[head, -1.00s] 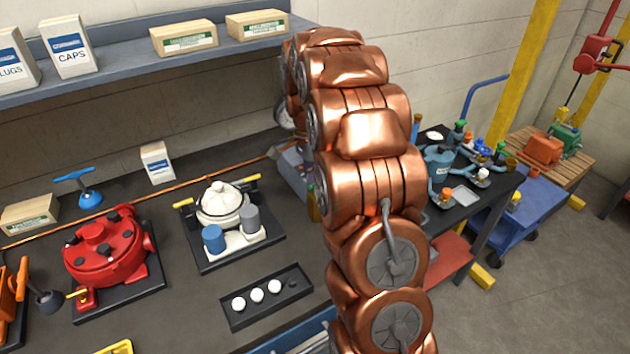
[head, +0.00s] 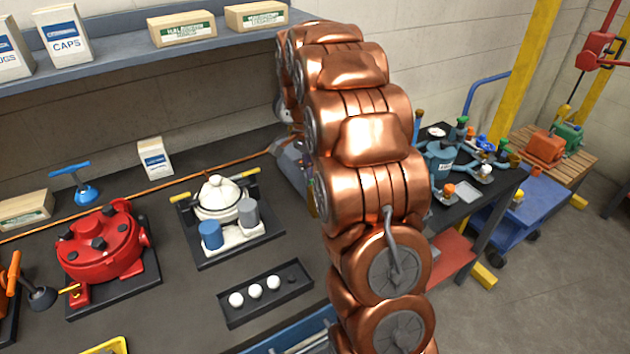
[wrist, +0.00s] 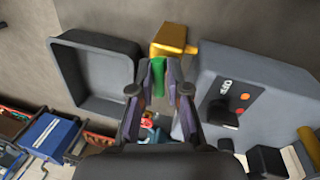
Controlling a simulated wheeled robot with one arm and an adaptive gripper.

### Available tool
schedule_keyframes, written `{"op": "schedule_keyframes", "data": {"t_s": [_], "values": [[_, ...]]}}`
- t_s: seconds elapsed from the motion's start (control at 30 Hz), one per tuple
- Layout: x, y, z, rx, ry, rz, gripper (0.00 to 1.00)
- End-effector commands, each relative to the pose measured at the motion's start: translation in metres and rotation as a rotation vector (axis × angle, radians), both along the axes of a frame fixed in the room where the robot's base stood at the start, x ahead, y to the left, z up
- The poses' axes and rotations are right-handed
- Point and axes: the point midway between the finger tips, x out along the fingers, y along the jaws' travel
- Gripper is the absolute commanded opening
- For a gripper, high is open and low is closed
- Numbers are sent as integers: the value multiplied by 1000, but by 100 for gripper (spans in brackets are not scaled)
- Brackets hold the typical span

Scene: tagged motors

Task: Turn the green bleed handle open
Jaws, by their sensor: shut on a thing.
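In the wrist view, my gripper (wrist: 158,84) is shut on the green bleed handle (wrist: 158,76). The handle stands upright as a narrow green strip between the two fingertips. A yellow-brass fitting (wrist: 170,40) sits just beyond the fingertips, beside the handle; the joint between them cannot be made out clearly. In the head view my copper arm hides the gripper and the handle.
In the wrist view, a grey box with a dark label plate (wrist: 215,75) is close on the right and an empty dark tray (wrist: 98,75) on the left. In the head view, a red motor (head: 100,250) and a white-domed unit (head: 220,198) stand on the bench.

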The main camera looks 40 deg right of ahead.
Motion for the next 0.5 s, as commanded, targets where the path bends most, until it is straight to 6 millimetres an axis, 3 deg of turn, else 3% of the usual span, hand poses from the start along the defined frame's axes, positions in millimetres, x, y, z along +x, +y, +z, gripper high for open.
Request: {"op": "schedule_keyframes", "data": {"t_s": [0.5], "values": [[-3, 1, -4, -2, 2, 487, 0]]}}
